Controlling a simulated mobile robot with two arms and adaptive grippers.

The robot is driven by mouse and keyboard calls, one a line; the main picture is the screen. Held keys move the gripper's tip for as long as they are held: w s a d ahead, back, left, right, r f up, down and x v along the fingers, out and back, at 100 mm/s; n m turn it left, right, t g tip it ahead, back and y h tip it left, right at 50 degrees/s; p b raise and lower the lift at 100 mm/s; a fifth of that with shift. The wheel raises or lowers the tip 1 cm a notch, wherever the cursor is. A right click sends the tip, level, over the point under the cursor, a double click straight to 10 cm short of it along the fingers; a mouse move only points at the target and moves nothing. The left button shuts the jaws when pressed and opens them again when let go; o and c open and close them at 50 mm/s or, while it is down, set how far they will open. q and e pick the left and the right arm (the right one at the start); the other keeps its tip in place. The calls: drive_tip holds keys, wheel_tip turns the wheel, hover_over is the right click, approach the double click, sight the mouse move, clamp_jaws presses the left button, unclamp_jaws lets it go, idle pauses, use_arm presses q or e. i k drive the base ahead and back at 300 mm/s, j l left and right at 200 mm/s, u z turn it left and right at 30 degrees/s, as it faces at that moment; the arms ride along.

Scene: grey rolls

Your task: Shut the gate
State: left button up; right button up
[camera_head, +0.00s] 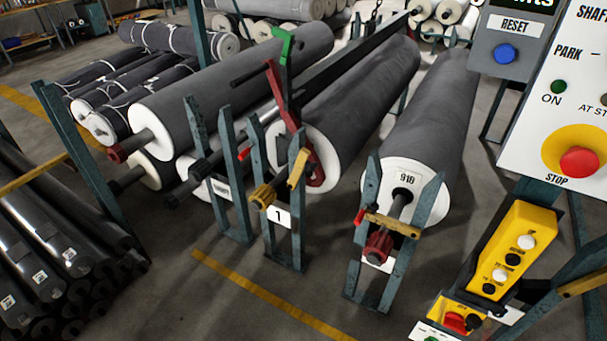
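A teal roll stand marked "1" (279,216) stands in the middle. A short yellow bar (298,168) on its right post points up at a tilt and does not span the two posts; it may be the gate. A yellow collar (263,195) on a shaft end shows between the posts. On the stand to the right (368,265), a similar yellow bar (393,225) lies across the posts, above a red collar (379,245). Neither of my grippers shows in the view.
A long red lever (288,125) and a green bracket (285,46) rise behind stand "1". Large grey rolls (345,100) fill the back. A control panel (560,110) and a yellow button box (515,250) are at the right. The floor in front is clear around a yellow line (270,297).

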sight(301, 162)
drive_tip(key=i+l+u, duration=0.1)
drive_tip(key=i+u, duration=0.3)
drive_tip(key=i, duration=0.75)
